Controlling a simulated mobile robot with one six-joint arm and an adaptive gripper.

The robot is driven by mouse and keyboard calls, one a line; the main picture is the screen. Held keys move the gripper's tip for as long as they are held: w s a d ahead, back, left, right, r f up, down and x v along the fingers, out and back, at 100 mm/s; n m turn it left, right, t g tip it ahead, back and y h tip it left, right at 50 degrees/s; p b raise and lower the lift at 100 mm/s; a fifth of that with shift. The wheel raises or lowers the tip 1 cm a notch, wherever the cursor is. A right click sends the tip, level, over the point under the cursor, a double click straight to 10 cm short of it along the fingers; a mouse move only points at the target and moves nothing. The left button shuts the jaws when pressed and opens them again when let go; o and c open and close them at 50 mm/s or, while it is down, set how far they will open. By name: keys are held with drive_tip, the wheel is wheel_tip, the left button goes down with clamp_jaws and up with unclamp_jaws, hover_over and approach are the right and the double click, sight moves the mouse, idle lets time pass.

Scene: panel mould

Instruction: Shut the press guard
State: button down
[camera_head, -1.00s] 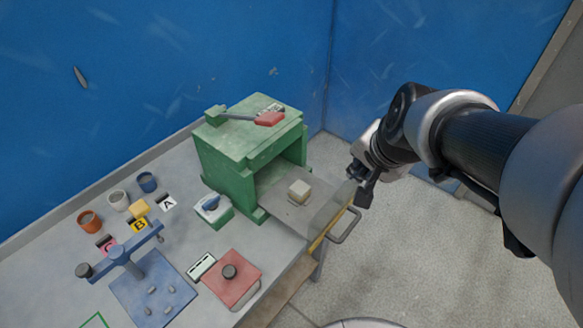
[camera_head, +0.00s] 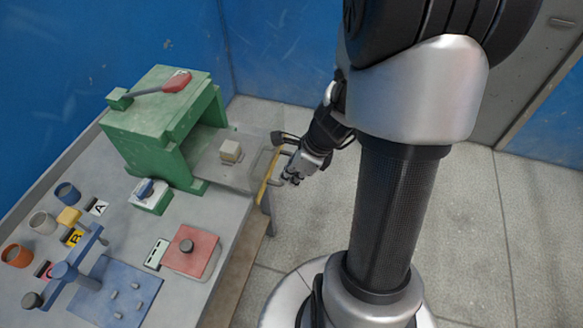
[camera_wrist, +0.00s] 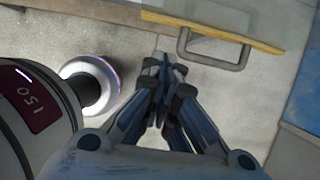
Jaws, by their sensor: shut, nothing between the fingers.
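The green press (camera_head: 165,122) stands at the back of the bench with its front opening uncovered. Its guard, a grey see-through panel (camera_head: 238,180), reaches out from the press front towards the bench edge. The guard has a yellow edge strip (camera_head: 263,193) and a grey bar handle, which shows clearly in the wrist view (camera_wrist: 214,64). My gripper (camera_head: 287,181) is shut and empty, just outside the yellow edge. In the wrist view its fingertips (camera_wrist: 164,62) are beside the handle's left end; contact cannot be told.
A pale block (camera_head: 230,151) sits at the press opening. A red-handled lever (camera_head: 176,82) lies atop the press.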

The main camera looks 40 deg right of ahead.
drive_tip(key=w+a+f+b, duration=0.1)
drive_tip(key=w+a+f, duration=0.2)
drive_tip(key=w+f, duration=0.1)
drive_tip(key=shift+w+a+b, duration=0.2)
drive_tip(key=shift+w+b, duration=0.05)
drive_tip(key=shift+b, duration=0.05)
drive_tip(key=shift+a+r, duration=0.1)
drive_tip(key=w+a+p, duration=0.3)
drive_tip(key=w, duration=0.1)
drive_tip(key=w+a+p, duration=0.3)
drive_tip(key=w+a, duration=0.1)
drive_tip(key=w, duration=0.1)
drive_tip(key=w+a+p, duration=0.3)
drive_tip(key=w+a, duration=0.1)
drive_tip(key=w, duration=0.1)
drive_tip(key=shift+w+a+r+p, duration=0.1)
drive_tip(key=shift+w+p, duration=0.1)
drive_tip(key=shift+p, duration=0.2)
drive_tip(key=shift+w+a+p, duration=0.35)
drive_tip(key=shift+w, duration=0.2)
drive_tip(key=shift+d, duration=0.1)
